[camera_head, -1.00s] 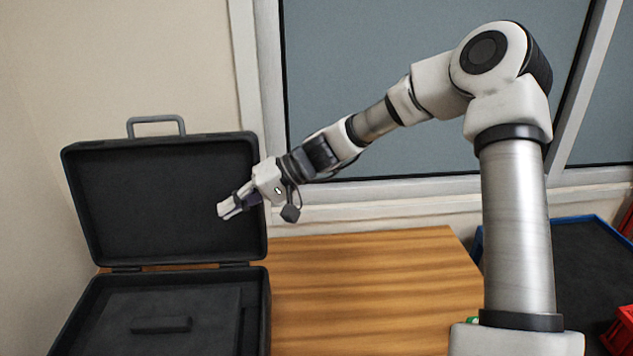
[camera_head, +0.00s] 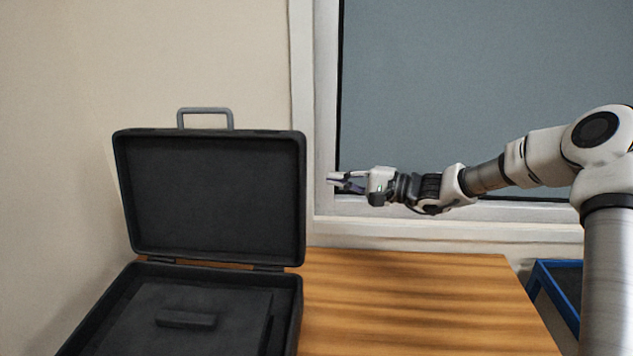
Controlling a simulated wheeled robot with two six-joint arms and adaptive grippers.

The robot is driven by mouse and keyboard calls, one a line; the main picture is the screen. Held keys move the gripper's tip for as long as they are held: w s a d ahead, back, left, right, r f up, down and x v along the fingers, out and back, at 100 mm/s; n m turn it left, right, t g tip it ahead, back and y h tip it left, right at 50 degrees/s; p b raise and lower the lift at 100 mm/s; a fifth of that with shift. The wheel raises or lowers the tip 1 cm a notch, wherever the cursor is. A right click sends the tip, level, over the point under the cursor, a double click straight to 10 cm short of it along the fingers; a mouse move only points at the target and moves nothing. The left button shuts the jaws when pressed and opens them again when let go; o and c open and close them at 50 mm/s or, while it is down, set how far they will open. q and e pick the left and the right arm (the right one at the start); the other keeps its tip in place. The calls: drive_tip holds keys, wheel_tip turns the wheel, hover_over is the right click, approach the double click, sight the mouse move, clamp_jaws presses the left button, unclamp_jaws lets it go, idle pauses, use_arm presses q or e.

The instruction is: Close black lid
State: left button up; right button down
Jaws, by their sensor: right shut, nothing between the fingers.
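The black lid (camera_head: 215,198) of a black case (camera_head: 290,320) stands open and upright at the left of the view, hinged along the back of the case. A grey handle (camera_head: 205,112) sticks up from the lid's top edge. My right gripper (camera_head: 333,181) is shut and empty, just right of the lid's right edge, at about mid-height of the lid. A gap shows between its fingertips and the lid in the picture. My left gripper is not in view.
The case rests on a wooden table (camera_head: 420,300), whose surface to the right of the case is clear. A window (camera_head: 480,80) with a white frame and a beige wall are behind. A blue-edged tray or cart (camera_head: 543,275) is at the right.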

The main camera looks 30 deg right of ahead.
drive_tip(key=w+d+f+p+x, duration=0.1)
drive_tip(key=x, duration=0.5)
drive_tip(key=shift+s+a+r+p, duration=0.25)
drive_tip(key=shift+s+a+p, duration=0.3)
drive_tip(key=shift+s, duration=0.4)
drive_tip(key=shift+s+a+r+p, duration=0.3)
drive_tip(key=shift+s+a, duration=0.4)
drive_tip(key=shift+s, duration=0.3)
